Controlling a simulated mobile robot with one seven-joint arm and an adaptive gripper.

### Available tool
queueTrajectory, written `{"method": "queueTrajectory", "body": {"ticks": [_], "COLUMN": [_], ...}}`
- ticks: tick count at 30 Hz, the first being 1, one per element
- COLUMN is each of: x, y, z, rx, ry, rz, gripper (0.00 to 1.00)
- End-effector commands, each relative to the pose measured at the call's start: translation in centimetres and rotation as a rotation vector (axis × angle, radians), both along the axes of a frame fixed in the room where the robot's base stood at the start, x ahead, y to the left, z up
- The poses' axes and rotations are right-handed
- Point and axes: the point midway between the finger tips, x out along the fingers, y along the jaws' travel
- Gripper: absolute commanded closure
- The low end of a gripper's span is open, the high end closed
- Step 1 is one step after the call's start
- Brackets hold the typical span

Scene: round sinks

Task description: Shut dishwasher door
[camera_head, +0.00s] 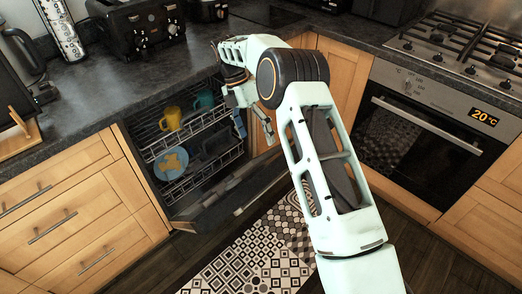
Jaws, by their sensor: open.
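The dishwasher (158,135) stands open under the counter, left of the middle. Its door (215,203) is lowered, with the dark inner face showing; my arm covers its right part. My gripper (256,128) is open and empty, pointing down in front of the dishwasher opening at the right end of the racks. It appears above the door; I cannot tell whether it touches anything.
The racks hold a yellow mug (171,119), a teal cup (204,100) and a blue plate (171,163). Wooden drawers (70,215) stand to the left, an oven (425,130) to the right. A toaster (138,27) sits on the counter. A patterned rug (250,258) covers the floor.

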Motion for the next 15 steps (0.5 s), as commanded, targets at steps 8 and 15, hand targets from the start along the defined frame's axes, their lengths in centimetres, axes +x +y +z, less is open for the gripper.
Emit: {"method": "queueTrajectory", "body": {"ticks": [8, 15], "x": [0.6, 0.6], "y": [0.6, 0.6], "z": [1.7, 1.8], "rx": [-0.001, -0.001], "ry": [0.001, 0.001], "rz": [0.0, 0.0], "gripper": [0.09, 0.09]}}
